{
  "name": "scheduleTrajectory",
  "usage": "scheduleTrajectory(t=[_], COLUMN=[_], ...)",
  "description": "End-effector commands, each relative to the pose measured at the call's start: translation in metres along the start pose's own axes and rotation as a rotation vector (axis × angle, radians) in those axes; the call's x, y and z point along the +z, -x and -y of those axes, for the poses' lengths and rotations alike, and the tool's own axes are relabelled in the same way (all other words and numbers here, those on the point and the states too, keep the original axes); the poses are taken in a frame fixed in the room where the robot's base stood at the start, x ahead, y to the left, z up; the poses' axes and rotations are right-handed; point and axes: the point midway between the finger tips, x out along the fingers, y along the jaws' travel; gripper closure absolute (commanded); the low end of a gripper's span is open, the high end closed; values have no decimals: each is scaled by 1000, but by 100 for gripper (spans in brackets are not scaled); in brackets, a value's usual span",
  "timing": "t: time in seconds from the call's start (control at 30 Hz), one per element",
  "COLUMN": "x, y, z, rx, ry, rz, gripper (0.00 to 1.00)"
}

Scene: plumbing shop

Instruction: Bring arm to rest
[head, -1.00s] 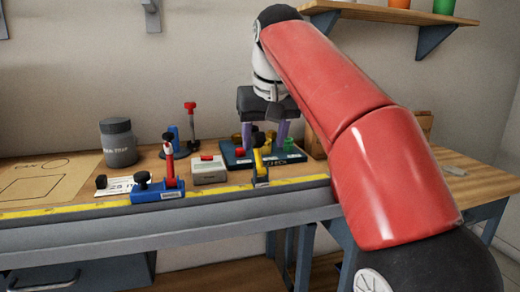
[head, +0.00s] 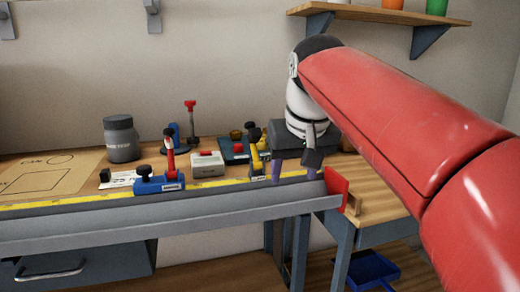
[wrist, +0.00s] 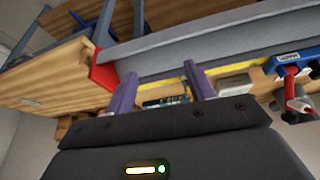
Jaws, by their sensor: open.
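My gripper (head: 293,171) is at the right end of the workbench, near the bench's front rail (head: 200,212). Its two purple fingers are apart and nothing is between them. In the wrist view the open fingers (wrist: 162,92) point toward the rail and bench top. My red arm reaches in from the right side of the head view and hides part of the bench's right end.
A blue clamp (head: 160,183), a grey jar (head: 121,138), a small grey box (head: 208,164) and a dark tray (head: 234,152) stand on the bench. A red end plate (head: 337,187) caps the rail. A blue dustpan (head: 373,270) lies low at right. A shelf (head: 400,13) hangs above.

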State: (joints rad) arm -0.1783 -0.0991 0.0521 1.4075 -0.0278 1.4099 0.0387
Motion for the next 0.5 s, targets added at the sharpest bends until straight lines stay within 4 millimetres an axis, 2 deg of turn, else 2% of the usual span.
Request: scheduleTrajectory(t=[0.17, 0.4, 0.5], x=[72, 187, 226], y=[-19, -71, -93], z=[-24, -46, -49], rx=[26, 55, 62], ry=[-51, -126, -150], rz=[-21, -50, -59], gripper=[46, 46, 46])
